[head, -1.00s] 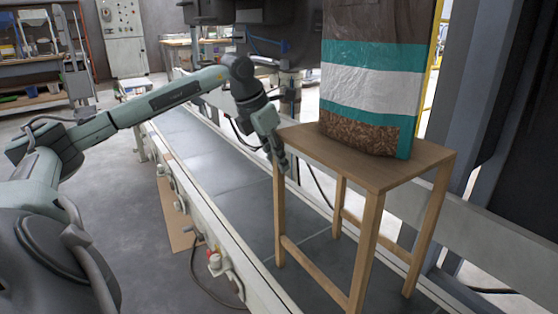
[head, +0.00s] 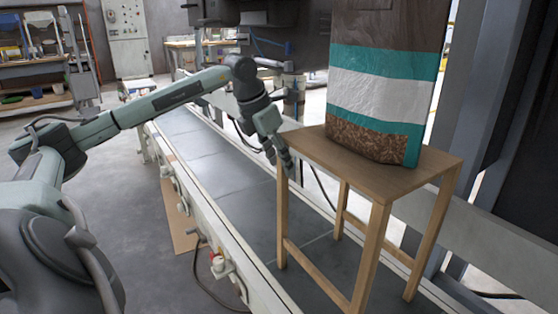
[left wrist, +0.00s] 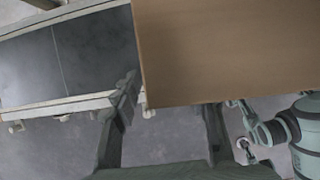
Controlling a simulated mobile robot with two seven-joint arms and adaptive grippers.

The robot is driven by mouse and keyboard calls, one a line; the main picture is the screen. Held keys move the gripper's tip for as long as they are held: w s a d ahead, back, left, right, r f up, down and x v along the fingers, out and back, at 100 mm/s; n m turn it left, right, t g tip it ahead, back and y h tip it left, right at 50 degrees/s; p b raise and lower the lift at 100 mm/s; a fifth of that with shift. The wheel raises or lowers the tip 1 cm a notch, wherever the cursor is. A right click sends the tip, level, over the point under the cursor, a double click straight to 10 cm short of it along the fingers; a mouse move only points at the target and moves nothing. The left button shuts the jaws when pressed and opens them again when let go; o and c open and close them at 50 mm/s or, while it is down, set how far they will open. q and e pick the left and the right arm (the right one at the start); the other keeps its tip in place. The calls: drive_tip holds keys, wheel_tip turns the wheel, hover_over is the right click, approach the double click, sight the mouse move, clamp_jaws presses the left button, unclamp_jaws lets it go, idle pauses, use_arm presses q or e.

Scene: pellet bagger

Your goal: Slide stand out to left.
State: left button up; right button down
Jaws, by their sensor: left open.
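The stand is a wooden stool-like table (head: 305,145) with a flat top and straight legs, standing on the grey conveyor. A tall filled bag (head: 383,97), brown with teal and white bands, stands upright on its top. My left gripper (head: 281,157) is open and points down at the stand's left end, by the top of a leg; I cannot tell whether it touches. In the left wrist view the stand's top (left wrist: 235,50) fills the upper right, with the open left gripper's fingers (left wrist: 166,112) just below its edge. My right gripper is not in view.
The conveyor (head: 215,160) runs from back left to front right, with a pale side rail carrying fittings. The grey floor left of it is mostly open, with a flat brown sheet (head: 177,205) beside the rail. A dark machine frame (head: 490,110) rises behind the stand.

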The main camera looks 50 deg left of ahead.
use_arm(q)
drive_tip(key=v, duration=1.1)
drive_tip(key=shift+r, duration=0.4)
drive_tip(key=shift+s+a, duration=0.1)
drive_tip(key=shift+s, duration=0.05)
